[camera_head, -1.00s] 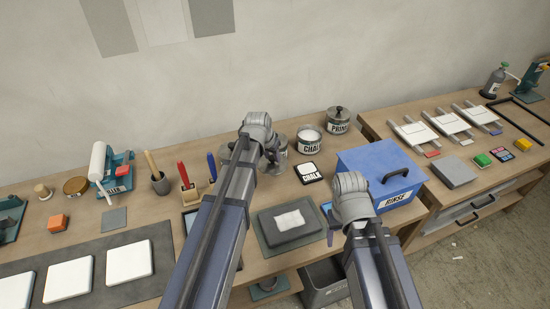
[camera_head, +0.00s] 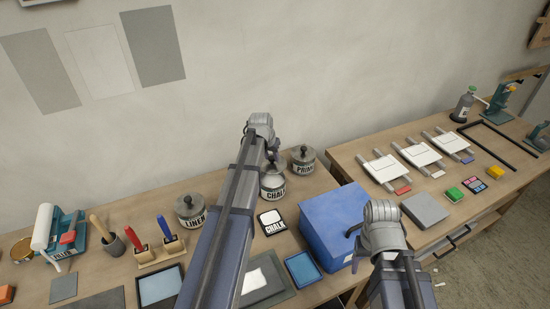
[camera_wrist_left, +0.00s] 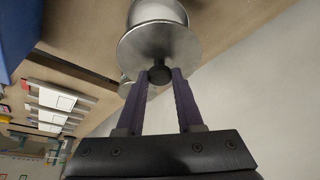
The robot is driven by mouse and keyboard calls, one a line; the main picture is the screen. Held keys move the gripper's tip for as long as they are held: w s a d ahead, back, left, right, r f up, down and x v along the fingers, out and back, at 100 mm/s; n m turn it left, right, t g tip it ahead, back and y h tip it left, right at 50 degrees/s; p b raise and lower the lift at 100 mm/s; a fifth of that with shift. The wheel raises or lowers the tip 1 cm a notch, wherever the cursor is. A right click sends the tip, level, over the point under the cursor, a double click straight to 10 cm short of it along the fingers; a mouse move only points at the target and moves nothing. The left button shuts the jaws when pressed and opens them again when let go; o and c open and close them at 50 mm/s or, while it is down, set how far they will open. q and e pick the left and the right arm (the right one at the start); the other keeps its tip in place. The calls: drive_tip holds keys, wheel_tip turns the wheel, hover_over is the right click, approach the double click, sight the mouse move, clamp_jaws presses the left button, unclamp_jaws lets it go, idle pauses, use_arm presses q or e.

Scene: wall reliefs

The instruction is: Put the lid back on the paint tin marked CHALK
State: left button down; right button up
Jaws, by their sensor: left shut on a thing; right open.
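The CHALK tin (camera_head: 272,188) stands on the bench in the head view, with a white label. My left gripper (camera_wrist_left: 160,76) is shut on the black knob of a grey metal lid (camera_wrist_left: 148,48), seen in the left wrist view. The lid is over the CHALK tin, whose white part (camera_wrist_left: 158,11) shows beyond its rim. My left arm hides part of the tin in the head view. My right gripper (camera_head: 382,224) is open beside the blue box; its fingers are mostly hidden.
The PRIME tin (camera_head: 303,160) stands close to the right and the LINEN tin (camera_head: 190,211) to the left, both lidded. The blue box (camera_head: 335,222) stands to the right, near my right arm.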

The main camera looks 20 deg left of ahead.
sight(271, 166)
use_arm(q)
drive_tip(key=shift+f, duration=0.1)
wheel_tip(271, 166, down, 6)
drive_tip(key=b, duration=0.6)
drive_tip(key=shift+f, duration=0.15)
drive_tip(key=shift+f+b, duration=0.15)
drive_tip(key=shift+b, duration=0.2)
idle(1.5)
drive_tip(key=shift+c, duration=2.4)
unclamp_jaws()
drive_tip(key=shift+o, duration=0.4)
drive_tip(key=o, duration=0.4)
drive_tip(key=shift+r, duration=0.2)
